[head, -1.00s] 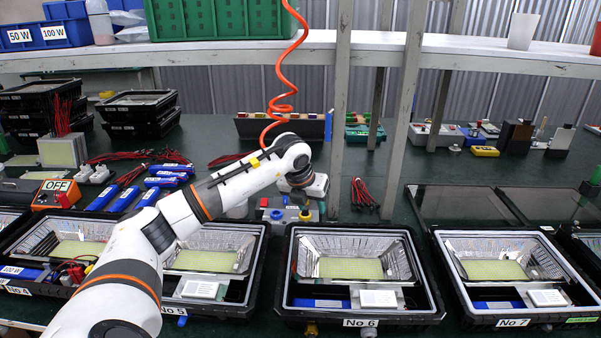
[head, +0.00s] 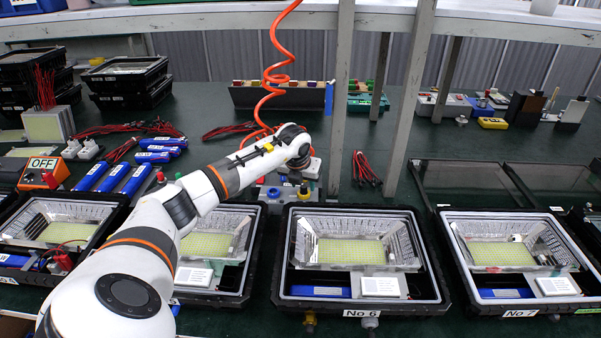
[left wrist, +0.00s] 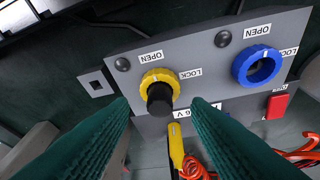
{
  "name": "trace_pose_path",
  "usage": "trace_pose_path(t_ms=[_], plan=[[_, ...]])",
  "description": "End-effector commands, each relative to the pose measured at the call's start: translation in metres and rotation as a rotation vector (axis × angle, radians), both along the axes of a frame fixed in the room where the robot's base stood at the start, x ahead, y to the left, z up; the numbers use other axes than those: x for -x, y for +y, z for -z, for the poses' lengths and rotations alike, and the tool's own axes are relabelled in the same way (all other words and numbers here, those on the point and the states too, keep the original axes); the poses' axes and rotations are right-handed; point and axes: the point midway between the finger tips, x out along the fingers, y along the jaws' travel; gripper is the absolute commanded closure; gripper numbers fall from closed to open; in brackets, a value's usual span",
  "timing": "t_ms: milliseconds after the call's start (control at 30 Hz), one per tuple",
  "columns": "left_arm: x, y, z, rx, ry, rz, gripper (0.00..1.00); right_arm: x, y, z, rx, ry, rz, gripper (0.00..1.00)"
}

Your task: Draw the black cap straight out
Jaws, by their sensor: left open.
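In the left wrist view a black cap (left wrist: 160,98) sits in the middle of a yellow ring (left wrist: 158,84) on a grey panel (left wrist: 205,62). Labels reading OPEN and LOCK stand beside the ring. A blue ring (left wrist: 257,65) with an open centre is to its right. My left gripper (left wrist: 160,104) is open, its two teal fingers on either side of the cap, with visible gaps. I cannot tell how far the fingertips are above it. In the head view the panel box (head: 287,194) stands behind housing No 6, and my left wrist partly hides it. My right gripper does not show.
A coiled orange hose (head: 276,72) hangs close to my left wrist. A shelf post (head: 341,110) rises just right of it. Open floodlight housings No 6 (head: 362,304) and No 7 line the front. Red leads (head: 363,168) and blue packs (head: 113,180) lie on the bench.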

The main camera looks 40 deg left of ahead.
Motion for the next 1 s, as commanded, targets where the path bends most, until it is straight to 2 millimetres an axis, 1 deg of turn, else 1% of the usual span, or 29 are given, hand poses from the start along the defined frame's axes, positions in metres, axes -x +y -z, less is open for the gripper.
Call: trace_pose_path(t_ms=[67,200,467,500,567,733,767,1000], plan=[[-0.003,0.001,0.008,0.002,0.0,-0.001,0.56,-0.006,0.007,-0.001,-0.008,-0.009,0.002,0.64],[-0.005,0.002,0.014,-0.001,0.001,0.001,0.56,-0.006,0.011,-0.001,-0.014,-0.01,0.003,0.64],[-0.006,0.003,0.015,-0.002,0.0,0.001,0.56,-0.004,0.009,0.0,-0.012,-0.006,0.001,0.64],[-0.006,0.003,0.015,-0.002,0.0,0.001,0.59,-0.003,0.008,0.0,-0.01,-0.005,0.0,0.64],[-0.006,0.002,0.015,-0.001,-0.001,0.002,0.69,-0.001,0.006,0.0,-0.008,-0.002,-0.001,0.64],[-0.006,0.002,0.015,-0.001,-0.001,0.001,0.97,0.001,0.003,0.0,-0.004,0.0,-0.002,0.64],[-0.005,0.002,0.015,-0.001,-0.001,0.001,1.0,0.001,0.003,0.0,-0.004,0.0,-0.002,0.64],[-0.006,0.002,0.013,-0.001,-0.001,0.001,1.0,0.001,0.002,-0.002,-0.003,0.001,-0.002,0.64]])
